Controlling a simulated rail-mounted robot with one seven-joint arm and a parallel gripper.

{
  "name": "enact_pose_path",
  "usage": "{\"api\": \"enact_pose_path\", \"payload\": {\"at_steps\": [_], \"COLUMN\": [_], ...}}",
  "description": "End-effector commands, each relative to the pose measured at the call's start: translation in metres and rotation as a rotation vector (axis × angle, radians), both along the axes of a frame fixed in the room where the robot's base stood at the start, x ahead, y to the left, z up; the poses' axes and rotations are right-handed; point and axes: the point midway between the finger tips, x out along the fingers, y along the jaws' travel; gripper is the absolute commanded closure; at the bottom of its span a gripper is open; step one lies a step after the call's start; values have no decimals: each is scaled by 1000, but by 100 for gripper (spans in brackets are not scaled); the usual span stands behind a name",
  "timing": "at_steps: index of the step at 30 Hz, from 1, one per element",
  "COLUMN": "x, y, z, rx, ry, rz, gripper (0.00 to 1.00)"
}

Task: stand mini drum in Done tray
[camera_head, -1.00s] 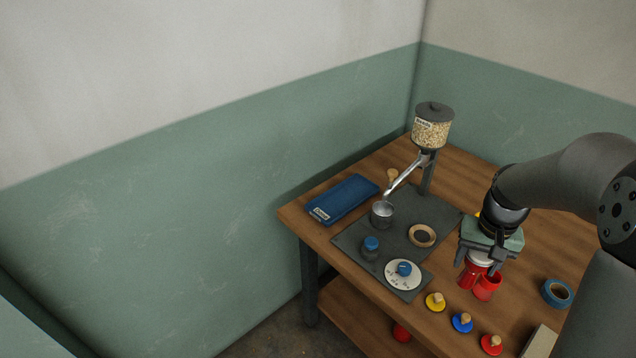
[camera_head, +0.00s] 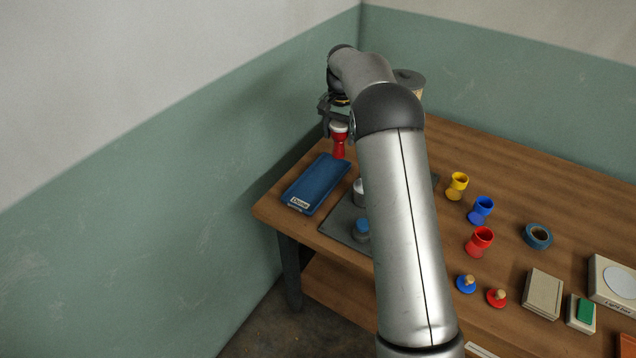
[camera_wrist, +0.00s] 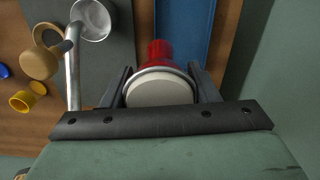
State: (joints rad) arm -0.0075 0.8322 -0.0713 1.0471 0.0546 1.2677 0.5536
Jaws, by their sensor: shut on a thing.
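A red mini drum (camera_head: 339,146) with a pale round head hangs in my gripper (camera_head: 338,128), beside the far end of the blue Done tray (camera_head: 316,184). In the wrist view the drum's off-white head (camera_wrist: 160,90) faces the camera, between the two dark fingers of my gripper (camera_wrist: 162,82), and its red body points away. The Done tray (camera_wrist: 183,32) shows as a blue strip just beyond the drum. The tray looks empty where visible. I cannot tell the exact gap between drum and tray.
A metal cup (camera_wrist: 92,18) and slanted chute (camera_wrist: 72,70) are close left in the wrist view. The wall is near the tray.

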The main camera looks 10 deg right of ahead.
Motion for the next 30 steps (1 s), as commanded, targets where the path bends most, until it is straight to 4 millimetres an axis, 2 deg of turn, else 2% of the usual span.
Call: {"api": "enact_pose_path", "payload": {"at_steps": [3,6,15,20,27,30], "x": [17,22,22,22,22,23], "y": [-3,-3,-3,-3,-3,-3], "z": [-2,-7,-56,-68,-98,-102], "rx": [-1,0,0,0,0,0], "ry": [-2,0,-1,-1,-1,-4], "rz": [-64,-90,-94,-94,-93,-93], "gripper": [73,73,73,73,73,73]}}
